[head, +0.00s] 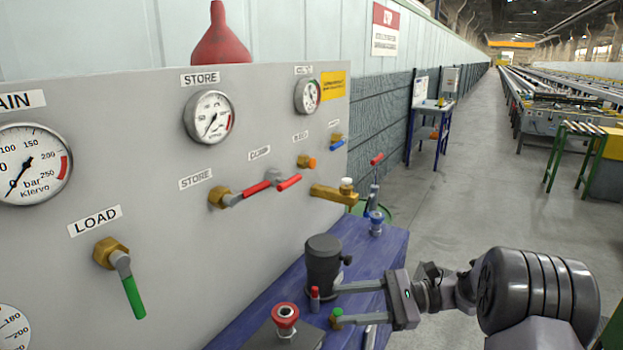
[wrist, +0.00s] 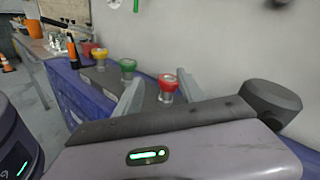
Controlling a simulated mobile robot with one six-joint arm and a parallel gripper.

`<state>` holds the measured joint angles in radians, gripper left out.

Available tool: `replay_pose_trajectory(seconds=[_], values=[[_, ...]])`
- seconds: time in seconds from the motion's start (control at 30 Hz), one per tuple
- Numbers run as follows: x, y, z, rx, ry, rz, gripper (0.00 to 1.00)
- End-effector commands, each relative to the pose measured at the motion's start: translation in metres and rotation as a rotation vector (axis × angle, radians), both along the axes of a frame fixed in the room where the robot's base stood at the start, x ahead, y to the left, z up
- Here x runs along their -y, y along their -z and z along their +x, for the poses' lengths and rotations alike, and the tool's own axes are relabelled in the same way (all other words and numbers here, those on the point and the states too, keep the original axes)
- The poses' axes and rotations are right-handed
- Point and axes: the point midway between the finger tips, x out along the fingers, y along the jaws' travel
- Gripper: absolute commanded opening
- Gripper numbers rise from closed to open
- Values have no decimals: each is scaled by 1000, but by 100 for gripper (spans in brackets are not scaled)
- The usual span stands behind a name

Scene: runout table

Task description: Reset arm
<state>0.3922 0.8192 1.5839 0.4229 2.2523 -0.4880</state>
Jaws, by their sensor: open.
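My gripper (head: 336,304) is at the lower right in the head view, over the blue bench, with its two fingers pointing left and apart. Nothing shows held between them. In the wrist view the gripper (wrist: 160,88) has its fingers spread, with a red knob (wrist: 168,80) seen between them. My arm comes in from the right.
A dark cylinder (head: 324,268) and a red knob (head: 285,314) stand on the blue bench (head: 252,316) near the gripper. A grey panel (head: 150,200) with gauges and valve handles rises behind the bench. Open floor (head: 470,205) lies to the right.

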Motion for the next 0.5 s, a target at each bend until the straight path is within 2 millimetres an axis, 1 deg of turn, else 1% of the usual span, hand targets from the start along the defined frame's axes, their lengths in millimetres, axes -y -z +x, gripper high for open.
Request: replay_pose_trajectory(seconds=[0.03,0.07,0.1,0.13,0.17,0.2,0.27,0.3,0.4,0.5], values=[[-21,-21,-29,64,-72,-136,46],[-30,-28,-49,104,-114,-230,46],[-40,-35,-75,162,-164,-354,46],[-45,-39,-95,209,-198,-446,46],[-47,-42,-115,258,-225,-536,46],[-48,-44,-139,332,-257,-656,46],[-44,-45,-172,450,-287,-829,46],[-38,-45,-191,536,-297,-938,46],[-20,-43,-224,746,-290,-1170,46],[-5,-43,-241,919,-258,-1322,46]])
